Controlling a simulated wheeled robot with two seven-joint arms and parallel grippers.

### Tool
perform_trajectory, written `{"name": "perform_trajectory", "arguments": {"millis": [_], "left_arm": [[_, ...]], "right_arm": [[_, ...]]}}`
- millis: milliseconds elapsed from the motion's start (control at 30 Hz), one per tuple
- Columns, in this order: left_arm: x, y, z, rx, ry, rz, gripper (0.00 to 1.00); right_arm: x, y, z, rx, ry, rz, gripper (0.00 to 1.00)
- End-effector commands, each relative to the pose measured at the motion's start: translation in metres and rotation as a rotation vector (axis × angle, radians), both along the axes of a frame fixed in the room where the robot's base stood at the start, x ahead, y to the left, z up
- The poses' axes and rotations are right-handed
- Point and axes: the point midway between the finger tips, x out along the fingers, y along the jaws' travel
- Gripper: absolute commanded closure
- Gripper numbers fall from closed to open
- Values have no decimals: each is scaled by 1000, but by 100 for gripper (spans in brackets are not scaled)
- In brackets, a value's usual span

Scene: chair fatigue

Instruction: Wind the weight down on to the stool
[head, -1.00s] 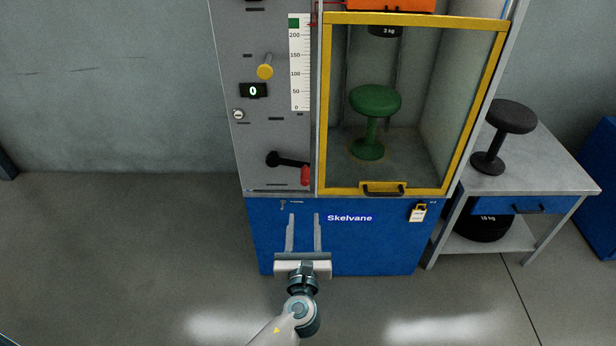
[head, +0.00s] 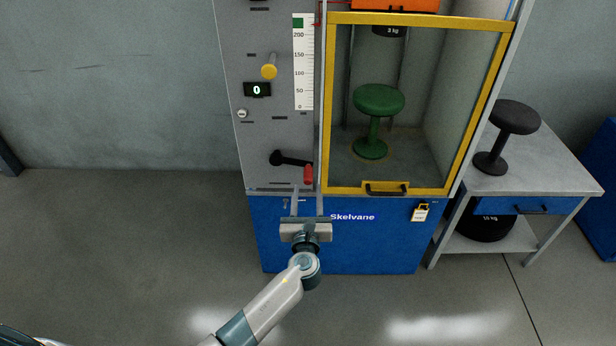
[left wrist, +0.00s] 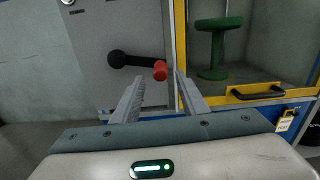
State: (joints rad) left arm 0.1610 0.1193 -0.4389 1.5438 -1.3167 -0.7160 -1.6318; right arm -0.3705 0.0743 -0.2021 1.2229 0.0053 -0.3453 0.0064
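A green stool (head: 379,101) stands upright inside the yellow-framed test cabinet; it also shows in the left wrist view (left wrist: 217,40). A dark 3 kg weight (head: 389,31) hangs above the stool, clear of its seat. On the grey panel left of the cabinet is a black crank (head: 290,158) with a red handle (head: 308,174); the red handle also shows in the left wrist view (left wrist: 160,70). My left gripper (head: 307,190) is open and empty, its fingers pointing at the panel just below the red handle. My right gripper is not in view.
The yellow-framed door (head: 443,188) appears shut. A yellow padlock tag (head: 420,212) hangs on the blue base. A side table (head: 540,172) bears a black stool (head: 514,117).

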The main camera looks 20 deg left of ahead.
Motion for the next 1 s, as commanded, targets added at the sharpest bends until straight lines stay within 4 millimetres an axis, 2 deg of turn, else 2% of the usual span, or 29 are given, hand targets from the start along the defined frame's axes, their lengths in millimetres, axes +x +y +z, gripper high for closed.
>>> {"name": "perform_trajectory", "arguments": {"millis": [200,400,600,867,933,1000], "left_arm": [[38,11,1,0,-1,0,60],[61,17,0,-1,0,0,60],[69,20,0,-1,1,0,60],[69,20,0,-1,1,0,60],[69,20,0,-1,1,0,72],[69,20,0,-1,1,0,89]], "right_arm": [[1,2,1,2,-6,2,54],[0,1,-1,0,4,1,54],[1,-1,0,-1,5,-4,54],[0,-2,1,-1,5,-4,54],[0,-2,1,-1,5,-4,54],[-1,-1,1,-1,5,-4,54]]}}
